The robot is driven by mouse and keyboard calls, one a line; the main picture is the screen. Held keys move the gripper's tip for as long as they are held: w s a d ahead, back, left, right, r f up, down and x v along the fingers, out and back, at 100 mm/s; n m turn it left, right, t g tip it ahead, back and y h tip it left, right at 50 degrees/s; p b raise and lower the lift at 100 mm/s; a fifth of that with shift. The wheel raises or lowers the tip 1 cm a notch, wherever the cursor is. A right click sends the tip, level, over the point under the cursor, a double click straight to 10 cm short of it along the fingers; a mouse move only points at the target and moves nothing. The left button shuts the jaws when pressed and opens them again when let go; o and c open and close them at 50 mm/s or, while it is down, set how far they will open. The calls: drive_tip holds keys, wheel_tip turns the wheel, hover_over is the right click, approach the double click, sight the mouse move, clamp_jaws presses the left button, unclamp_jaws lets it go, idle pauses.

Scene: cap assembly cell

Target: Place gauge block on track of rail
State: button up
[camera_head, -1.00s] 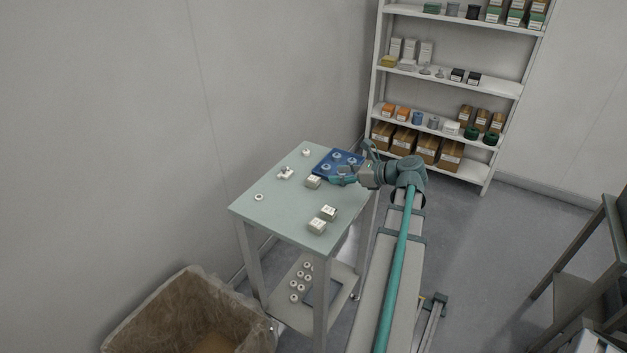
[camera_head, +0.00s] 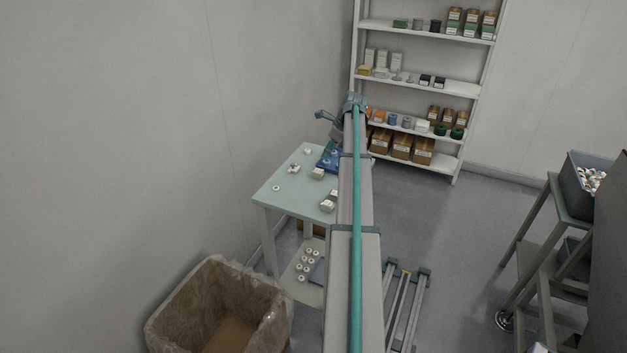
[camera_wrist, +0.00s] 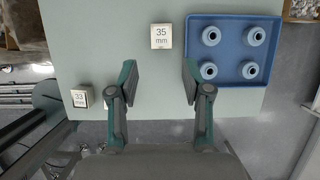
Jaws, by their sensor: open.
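Pale gauge blocks stand on the light green table (camera_head: 292,185). One marked 35 mm (camera_wrist: 161,36) lies just beyond my fingertips in the wrist view, left of the blue tray (camera_wrist: 232,52). Another, marked 33 mm (camera_wrist: 82,98), is near the table edge at the left. In the head view, one block (camera_head: 317,173) is near the tray and others (camera_head: 327,205) are near the table's right edge. My gripper (camera_wrist: 160,82) is open and empty, above the table. I cannot tell which structure is the rail.
The tray holds several blue-grey rings (camera_wrist: 211,36). White rings (camera_head: 276,188) lie on the table and on its lower shelf. A lined bin (camera_head: 222,308) stands in front, stocked shelving (camera_head: 415,85) behind. A framed pair of bars (camera_head: 405,305) is low at the right.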

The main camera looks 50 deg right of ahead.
drive_tip(key=p, duration=0.2)
hover_over(318, 171)
drive_tip(key=s+d, duration=0.1)
drive_tip(key=s, duration=0.1)
drive_tip(key=f, duration=0.5)
drive_tip(key=shift+w+d+f, duration=0.1)
drive_tip(key=shift+d+f, duration=0.05)
drive_tip(key=shift+d, duration=0.05)
drive_tip(key=shift+p+x, duration=1.15)
drive_tip(key=shift+x, duration=1.45)
drive_tip(key=shift+a, duration=0.15)
clamp_jaws()
